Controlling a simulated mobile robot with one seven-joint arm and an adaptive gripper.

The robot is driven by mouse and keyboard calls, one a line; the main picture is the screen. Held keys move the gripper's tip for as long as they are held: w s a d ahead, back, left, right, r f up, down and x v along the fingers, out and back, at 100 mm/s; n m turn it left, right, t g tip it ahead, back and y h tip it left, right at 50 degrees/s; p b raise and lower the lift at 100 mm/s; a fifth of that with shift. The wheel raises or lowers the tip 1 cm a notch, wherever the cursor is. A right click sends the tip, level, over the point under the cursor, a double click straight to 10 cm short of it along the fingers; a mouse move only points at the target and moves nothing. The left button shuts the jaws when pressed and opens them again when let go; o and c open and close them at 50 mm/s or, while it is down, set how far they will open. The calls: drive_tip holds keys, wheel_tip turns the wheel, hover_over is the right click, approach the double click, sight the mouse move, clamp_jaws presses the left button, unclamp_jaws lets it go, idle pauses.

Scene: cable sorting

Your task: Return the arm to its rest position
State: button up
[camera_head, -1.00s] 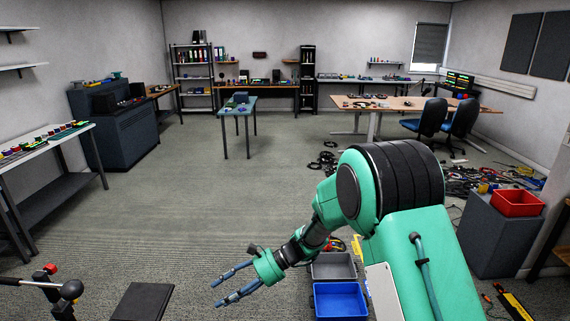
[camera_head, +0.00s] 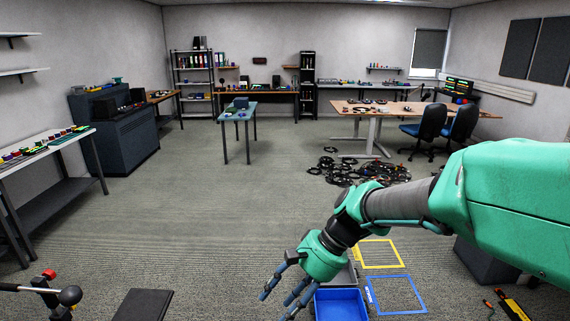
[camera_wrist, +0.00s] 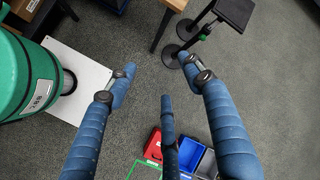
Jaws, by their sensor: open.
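My green arm (camera_head: 510,205) reaches in from the right edge in the head view, bent at a dark grey joint. My gripper (camera_head: 277,303) hangs at its end, low in the middle, with its blue fingers pointing down and left. The fingers are spread apart and hold nothing. In the wrist view my gripper (camera_wrist: 158,75) shows three separated fingers with only bare carpet between their tips. In the head view it is just left of the blue crate (camera_head: 340,304); the height gap cannot be told.
A grey crate (camera_head: 343,275) is partly hidden behind my gripper. Yellow (camera_head: 380,266) and blue (camera_head: 398,312) floor outlines lie right of the crates. The wrist view shows a red crate (camera_wrist: 153,143). Coiled cables (camera_head: 350,172) lie on the floor. Open carpet (camera_head: 190,225) stretches to the left.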

drive_tip(key=s+d+r+n+t+h, duration=0.1)
drive_tip(key=s+d+r+t+h, duration=0.2)
drive_tip(key=s+d, duration=0.5)
drive_tip(key=s+d+r+n+t+h, duration=0.2)
drive_tip(key=s+d, duration=0.6)
drive_tip(key=d, duration=0.5)
drive_tip(key=shift+d+r+t+h, duration=0.35)
drive_tip(key=shift+r+t+h, duration=0.6)
drive_tip(key=shift+r, duration=0.6)
